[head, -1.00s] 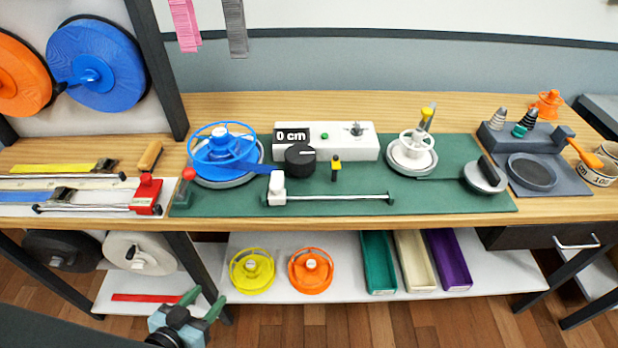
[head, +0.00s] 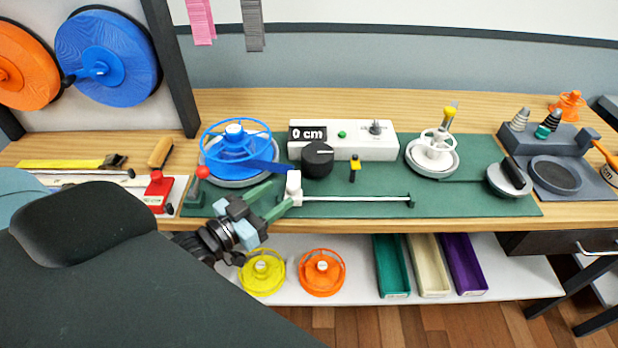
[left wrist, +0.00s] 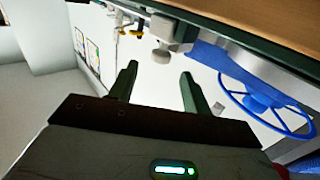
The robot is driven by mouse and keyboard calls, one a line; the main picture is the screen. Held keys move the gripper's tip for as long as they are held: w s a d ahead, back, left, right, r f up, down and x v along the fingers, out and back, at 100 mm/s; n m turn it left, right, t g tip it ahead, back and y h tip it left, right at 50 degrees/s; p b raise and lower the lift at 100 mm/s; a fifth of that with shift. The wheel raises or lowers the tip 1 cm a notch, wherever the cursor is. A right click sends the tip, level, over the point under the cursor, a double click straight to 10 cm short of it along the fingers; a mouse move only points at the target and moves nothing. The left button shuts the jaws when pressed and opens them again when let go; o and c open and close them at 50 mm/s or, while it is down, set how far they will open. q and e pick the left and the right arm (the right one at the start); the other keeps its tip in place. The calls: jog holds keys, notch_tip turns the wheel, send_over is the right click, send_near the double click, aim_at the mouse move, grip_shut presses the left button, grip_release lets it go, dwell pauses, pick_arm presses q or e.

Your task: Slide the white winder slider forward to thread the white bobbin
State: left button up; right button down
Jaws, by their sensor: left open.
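The white winder slider (head: 294,186) is a small upright block at the left end of a thin white rail (head: 355,199) on the green mat. The blue strap from the blue bobbin (head: 235,148) reaches toward it. The white bobbin (head: 436,143) sits on a round grey base at the mat's right part. My left gripper (head: 282,193) is open, its green fingers pointing at the slider from the front left. In the left wrist view the slider (left wrist: 162,51) shows just beyond the gap between the open fingertips (left wrist: 159,70). My right gripper is not in view.
A control box (head: 360,147) reading 0 cm and a black knob (head: 318,160) stand behind the rail. A yellow-topped peg (head: 354,168) stands near it. A red-knobbed lever (head: 202,173) is left of my gripper. The bench's front edge runs below the mat.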

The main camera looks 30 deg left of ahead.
aim_at(293, 193)
pick_arm(q)
jog(key=shift+p+x, duration=0.35)
jog(key=shift+x, duration=3.55)
grip_shut()
